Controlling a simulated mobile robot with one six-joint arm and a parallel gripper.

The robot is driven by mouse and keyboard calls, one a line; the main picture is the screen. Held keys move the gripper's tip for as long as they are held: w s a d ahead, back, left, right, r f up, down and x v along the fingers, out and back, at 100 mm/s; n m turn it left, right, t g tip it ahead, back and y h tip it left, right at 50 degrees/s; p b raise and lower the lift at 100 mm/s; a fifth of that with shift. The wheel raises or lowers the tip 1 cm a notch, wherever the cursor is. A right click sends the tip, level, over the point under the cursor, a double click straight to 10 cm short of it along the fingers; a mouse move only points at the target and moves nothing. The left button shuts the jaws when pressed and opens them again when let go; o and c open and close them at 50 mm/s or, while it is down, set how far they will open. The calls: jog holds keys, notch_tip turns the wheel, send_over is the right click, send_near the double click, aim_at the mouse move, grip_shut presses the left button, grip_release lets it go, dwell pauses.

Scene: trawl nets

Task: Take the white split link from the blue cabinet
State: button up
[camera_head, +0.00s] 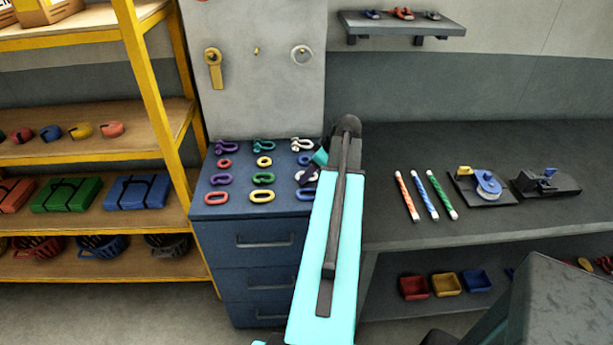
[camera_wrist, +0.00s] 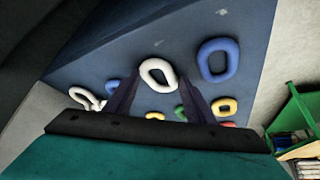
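The white split link (camera_wrist: 157,74) lies on top of the blue cabinet (camera_head: 262,219). In the head view the white link (camera_head: 302,177) is partly covered by my gripper (camera_head: 313,172) at the cabinet's right side. In the wrist view my gripper (camera_wrist: 158,86) has its two dark fingers apart, with the link showing between and just beyond their tips. I cannot tell whether the fingers touch it. A blue link (camera_wrist: 218,60) lies to its right and a small blue ring (camera_wrist: 112,86) to its left.
Several coloured links and shackles fill the cabinet top in rows, including a green link (camera_head: 262,178), a yellow link (camera_head: 262,196) and a white shackle (camera_head: 302,145). A grey panel (camera_head: 255,95) rises behind. A dark workbench (camera_head: 440,228) stands right, yellow shelving (camera_head: 155,95) left.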

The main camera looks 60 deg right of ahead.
jog(key=c, duration=0.3)
jog(key=shift+r, duration=0.15)
jog(key=shift+r+b, duration=1.05)
jog(key=shift+r, duration=0.55)
jog(key=s+b, duration=0.1)
jog(key=s, duration=0.4)
jog(key=s+r+b, duration=0.1)
jog(key=s+b, duration=0.1)
jog(key=s, duration=0.3)
jog(key=s+d+b, duration=0.1)
jog(key=s, duration=0.5)
jog(key=shift+r+b, duration=0.25)
jog(key=shift+b, duration=0.05)
